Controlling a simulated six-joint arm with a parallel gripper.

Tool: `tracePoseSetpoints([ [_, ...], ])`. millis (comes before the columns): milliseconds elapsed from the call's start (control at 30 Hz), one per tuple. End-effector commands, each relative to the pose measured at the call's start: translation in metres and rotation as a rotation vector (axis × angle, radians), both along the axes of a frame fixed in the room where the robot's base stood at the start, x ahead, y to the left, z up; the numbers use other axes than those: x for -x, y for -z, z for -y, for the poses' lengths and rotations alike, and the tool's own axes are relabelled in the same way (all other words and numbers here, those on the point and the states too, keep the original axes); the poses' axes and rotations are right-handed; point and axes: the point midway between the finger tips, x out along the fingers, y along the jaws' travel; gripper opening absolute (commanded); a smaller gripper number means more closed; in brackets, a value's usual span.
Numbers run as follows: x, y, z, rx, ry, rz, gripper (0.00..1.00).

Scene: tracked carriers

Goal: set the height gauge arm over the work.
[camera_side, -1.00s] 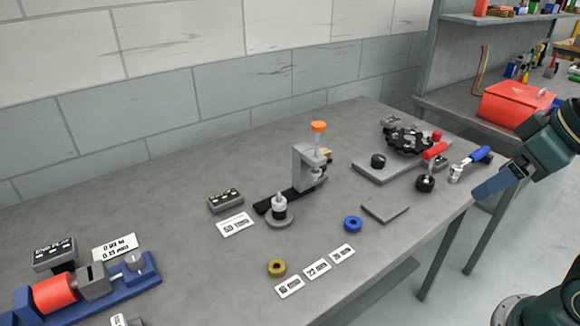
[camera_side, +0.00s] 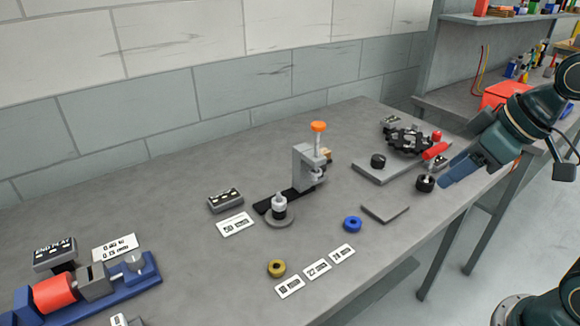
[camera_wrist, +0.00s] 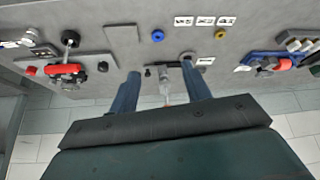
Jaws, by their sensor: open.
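A grey upright device with an orange knob (camera_side: 318,127), which looks like the height gauge, stands on a black bar at mid-bench. A grey round base with a pale cylinder (camera_side: 279,202) stands at the bar's near left end; I cannot tell whether it is the work. My gripper (camera_side: 446,182) is open and empty, above the bench's right edge, well right of the device. In the wrist view my gripper's fingers (camera_wrist: 160,88) are spread, with the device (camera_wrist: 165,80) showing between them, farther off. The round base (camera_wrist: 188,57) is partly behind one finger.
A blue ring (camera_side: 352,224), a yellow ring (camera_side: 276,268) and a flat grey plate (camera_side: 385,207) lie nearer the front. A red-handled tool (camera_side: 435,150) and black gear (camera_side: 405,139) are close by my gripper. A blue vise-like fixture (camera_side: 140,285) is at far left.

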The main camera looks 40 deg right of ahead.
Motion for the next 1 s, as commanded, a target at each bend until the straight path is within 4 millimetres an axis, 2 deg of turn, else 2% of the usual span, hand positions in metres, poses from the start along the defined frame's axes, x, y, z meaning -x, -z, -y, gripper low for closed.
tracePoseSetpoints([
  [200,-0.043,0.017,-0.005,-0.017,-0.133,0.03,0.48],
  [567,-0.107,0.049,-0.008,-0.085,-0.301,0.135,0.48],
  [1000,-0.173,0.091,0.011,-0.187,-0.36,0.334,0.48],
])
